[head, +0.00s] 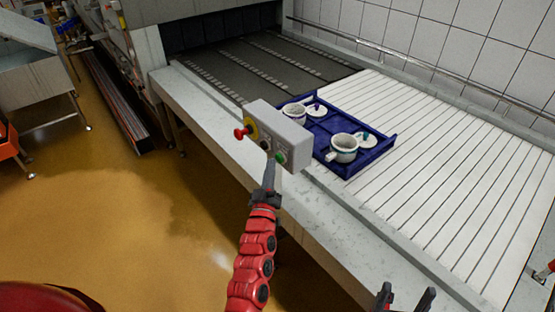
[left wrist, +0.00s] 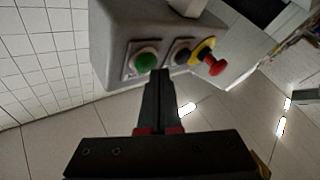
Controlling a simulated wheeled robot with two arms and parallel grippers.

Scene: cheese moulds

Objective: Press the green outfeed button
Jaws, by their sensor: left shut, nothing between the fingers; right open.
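The green outfeed button (head: 281,157) is on the front of a grey control box beside the conveyor. In the left wrist view the green button (left wrist: 145,62) shows just above and left of my fingertips. My left gripper (head: 270,163) is shut and empty, its tips close to the box face near the green button. I cannot tell whether they touch it. A black button (left wrist: 181,52) and a red emergency knob on a yellow disc (left wrist: 208,58) sit to the right of the green one there. My right gripper (head: 405,298) is open and empty at the bottom edge of the head view.
The control box (head: 285,130) stands at the conveyor's near rail. Behind it, a blue tray (head: 352,170) holds white moulds and lids on the pale slatted conveyor (head: 440,165). A dark belt (head: 260,65) leads into a machine at the back.

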